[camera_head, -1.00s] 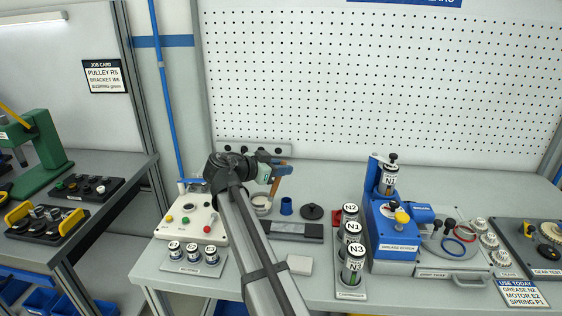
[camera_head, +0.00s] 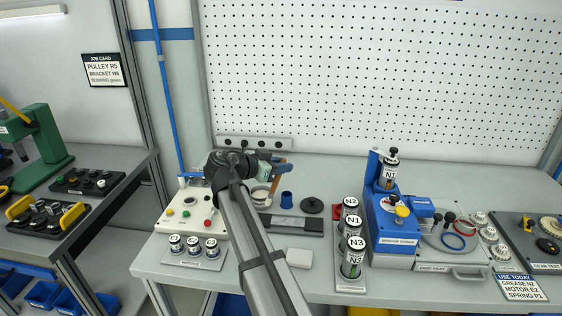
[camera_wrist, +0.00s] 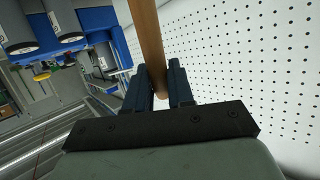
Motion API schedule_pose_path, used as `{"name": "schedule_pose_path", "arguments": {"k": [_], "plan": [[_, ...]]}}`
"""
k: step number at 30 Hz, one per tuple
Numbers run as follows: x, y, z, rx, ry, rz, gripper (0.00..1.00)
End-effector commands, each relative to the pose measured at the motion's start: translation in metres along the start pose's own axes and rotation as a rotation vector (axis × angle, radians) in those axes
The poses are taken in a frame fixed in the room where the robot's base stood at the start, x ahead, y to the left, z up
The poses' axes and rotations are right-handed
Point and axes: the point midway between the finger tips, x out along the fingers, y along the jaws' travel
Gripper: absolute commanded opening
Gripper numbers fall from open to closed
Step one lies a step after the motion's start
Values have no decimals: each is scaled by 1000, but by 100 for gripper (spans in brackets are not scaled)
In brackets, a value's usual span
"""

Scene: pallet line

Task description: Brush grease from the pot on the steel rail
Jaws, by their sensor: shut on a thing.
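My gripper (camera_head: 279,164) is shut on the wooden handle of a brush (camera_head: 276,182), at the back left of the bench. The handle (camera_wrist: 149,45) also shows between the two dark fingers in the wrist view. The brush slants down beside or over the pale grease pot (camera_head: 261,196), which my arm partly hides. The brush's lower end is too small to make out, so I cannot tell whether it is in the pot. The steel rail (camera_head: 287,223) appears as a grey strip on a dark base in front of the pot.
A blue cup (camera_head: 286,200) and a black disc (camera_head: 312,205) stand right of the pot. A white control box (camera_head: 186,212) is on the left. Labelled canisters (camera_head: 351,222) and a blue grease station (camera_head: 391,222) stand to the right. A perforated wall is behind.

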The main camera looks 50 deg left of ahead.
Motion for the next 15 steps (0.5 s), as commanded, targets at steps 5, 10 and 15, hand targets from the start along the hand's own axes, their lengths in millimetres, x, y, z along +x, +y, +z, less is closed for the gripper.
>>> {"name": "schedule_pose_path", "arguments": {"k": [5, 10, 15], "plan": [[6, 2, 16, 0, 0, 0, 0], [11, 3, 31, -1, 0, 1, 0], [16, 4, 45, -1, 0, 1, 0]]}}
